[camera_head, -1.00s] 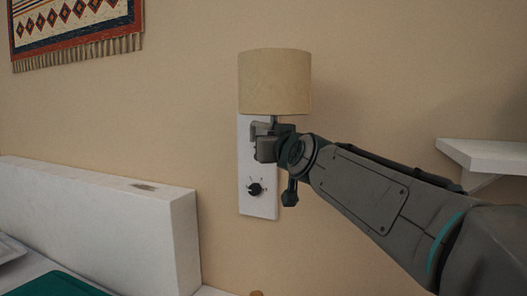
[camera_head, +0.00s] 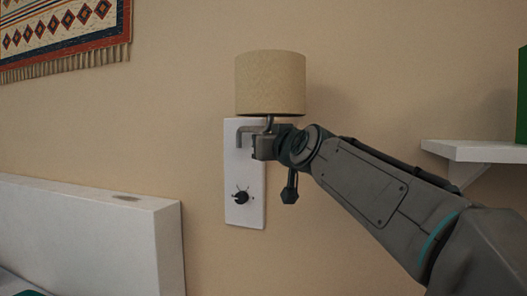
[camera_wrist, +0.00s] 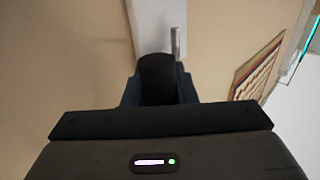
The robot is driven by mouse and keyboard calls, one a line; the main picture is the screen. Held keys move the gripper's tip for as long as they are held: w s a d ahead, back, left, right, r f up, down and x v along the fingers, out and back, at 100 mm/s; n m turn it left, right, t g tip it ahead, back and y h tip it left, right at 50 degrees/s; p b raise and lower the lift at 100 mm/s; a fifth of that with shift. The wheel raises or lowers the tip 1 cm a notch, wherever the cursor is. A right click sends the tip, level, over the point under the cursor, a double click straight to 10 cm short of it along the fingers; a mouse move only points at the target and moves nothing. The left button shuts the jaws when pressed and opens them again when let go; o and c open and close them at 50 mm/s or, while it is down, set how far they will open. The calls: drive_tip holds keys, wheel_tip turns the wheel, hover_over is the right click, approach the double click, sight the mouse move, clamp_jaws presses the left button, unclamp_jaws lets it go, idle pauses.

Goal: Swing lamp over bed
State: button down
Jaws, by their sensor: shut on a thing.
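The wall lamp has a beige cylindrical shade (camera_head: 270,84) above a white wall plate (camera_head: 246,180) with a black knob (camera_head: 241,197). A grey bent lamp arm (camera_head: 243,134) runs from the plate toward the stem under the shade. In the wrist view the white plate and a thin grey piece of the lamp arm (camera_wrist: 176,42) show beyond a dark cylinder between the jaws. The white bed headboard (camera_head: 90,225) is at the lower left.
A white shelf (camera_head: 475,151) juts from the wall at right, with a green object (camera_head: 522,95) at the frame edge. A patterned hanging (camera_head: 62,38) is at upper left. The wall between headboard and lamp is clear.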

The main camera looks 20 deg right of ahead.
drive_tip(key=shift+w+d+b, duration=0.25)
drive_tip(key=shift+d+b, duration=0.3)
drive_tip(key=shift+d, duration=0.2)
drive_tip(key=c, duration=1.2)
unclamp_jaws()
drive_tip(key=shift+o, duration=0.2)
